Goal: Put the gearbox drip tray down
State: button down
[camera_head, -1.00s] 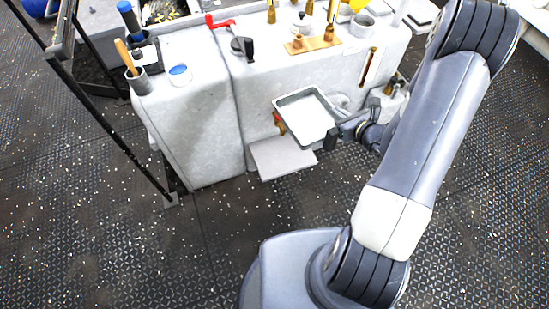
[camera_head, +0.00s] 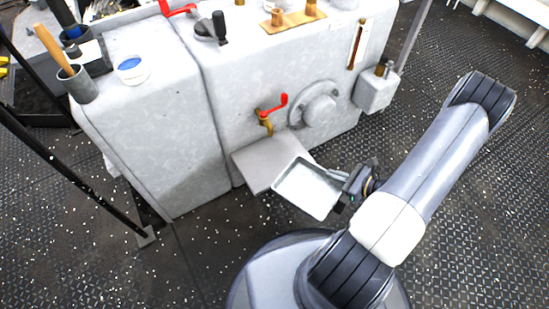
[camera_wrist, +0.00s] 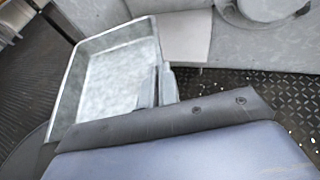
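The gearbox drip tray (camera_head: 308,190) is a shallow, light grey rectangular tray with a raised rim. In the head view it is at the lower middle, in front of the gearbox. My gripper (camera_head: 352,186) is shut on its right edge. In the wrist view the tray (camera_wrist: 112,85) fills the upper left, and the gripper fingers (camera_wrist: 158,88) pinch its near right wall. A flat grey shelf (camera_head: 268,163) juts from the gearbox behind the tray; it also shows in the wrist view (camera_wrist: 187,38). The tray overlaps the shelf's front right edge in the picture; contact cannot be told.
The grey gearbox housing (camera_head: 170,120) stands behind the tray. A brass drain tap with a red handle (camera_head: 277,106) and a round flange (camera_head: 319,106) are on its face. A black frame post (camera_head: 75,180) is at the left. Dark riveted floor (camera_head: 440,215) is open to the right.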

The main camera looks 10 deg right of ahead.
jog(key=w+a+b, duration=0.2)
jog(key=w+a, duration=0.1)
jog(key=w, duration=0.6)
jog(key=w+a+b, duration=0.2)
jog(key=w+a, duration=0.1)
jog(key=w, duration=0.6)
jog(key=f+b, duration=0.1)
jog(key=f, duration=0.1)
jog(key=f+b, duration=0.1)
jog(key=f, duration=0.1)
jog(key=f+b, duration=0.1)
jog(key=f, duration=0.2)
jog(key=shift+w, duration=0.25)
jog(key=shift+w+f, duration=0.1)
jog(key=shift+w, duration=0.05)
jog(key=c, duration=1.7)
grip_release()
jog(key=p+v, duration=0.3)
jog(key=v, duration=0.9)
